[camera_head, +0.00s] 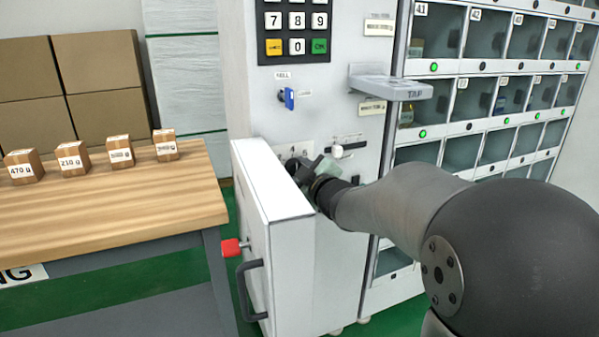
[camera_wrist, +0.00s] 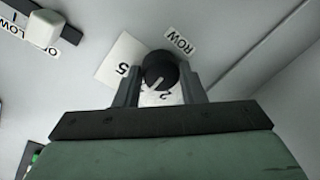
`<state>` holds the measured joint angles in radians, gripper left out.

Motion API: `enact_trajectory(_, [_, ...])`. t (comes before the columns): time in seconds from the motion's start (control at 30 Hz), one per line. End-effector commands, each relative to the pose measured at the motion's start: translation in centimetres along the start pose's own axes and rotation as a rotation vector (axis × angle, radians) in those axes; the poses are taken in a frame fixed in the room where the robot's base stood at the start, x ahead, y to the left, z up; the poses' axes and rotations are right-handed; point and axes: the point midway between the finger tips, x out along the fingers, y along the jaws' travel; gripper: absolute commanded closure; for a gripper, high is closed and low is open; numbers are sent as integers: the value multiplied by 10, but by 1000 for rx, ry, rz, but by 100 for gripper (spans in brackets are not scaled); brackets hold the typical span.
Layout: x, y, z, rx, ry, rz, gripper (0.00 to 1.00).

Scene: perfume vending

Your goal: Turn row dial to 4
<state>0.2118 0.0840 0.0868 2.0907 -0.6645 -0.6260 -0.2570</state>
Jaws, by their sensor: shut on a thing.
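The row dial (camera_wrist: 159,68) is a round black knob with a white pointer line, on a white number plate (camera_wrist: 108,72) beside a ROW label (camera_wrist: 180,40). In the wrist view the pointer is toward the bottom, slightly left. A 5 shows left of the knob and a partly covered 2 at its lower right; other digits there are hidden. My gripper (camera_wrist: 159,78) is shut on the dial, one finger on each side. In the head view my gripper (camera_head: 312,178) is at the machine front and largely covers the dial; a 4 and a 5 show above it.
A keypad (camera_head: 296,33), a blue key-like knob (camera_head: 288,98) and a grey tray shelf (camera_head: 391,88) are above on the machine. A white slider knob (camera_wrist: 41,28) is near the dial. An open white door (camera_head: 275,235) stands left of my gripper. Glass compartments (camera_head: 470,95) are at right.

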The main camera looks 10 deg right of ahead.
Motion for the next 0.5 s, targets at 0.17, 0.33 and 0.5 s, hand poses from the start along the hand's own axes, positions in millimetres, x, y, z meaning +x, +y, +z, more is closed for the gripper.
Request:
enact_trajectory(0.17, [0, 0, 0, 1, -1, -1, 42])
enact_trajectory(0.33, [0, 0, 0, 1, 0, 0, 42])
enact_trajectory(0.5, [-11, 2, -1, 1, -1, 1, 42])
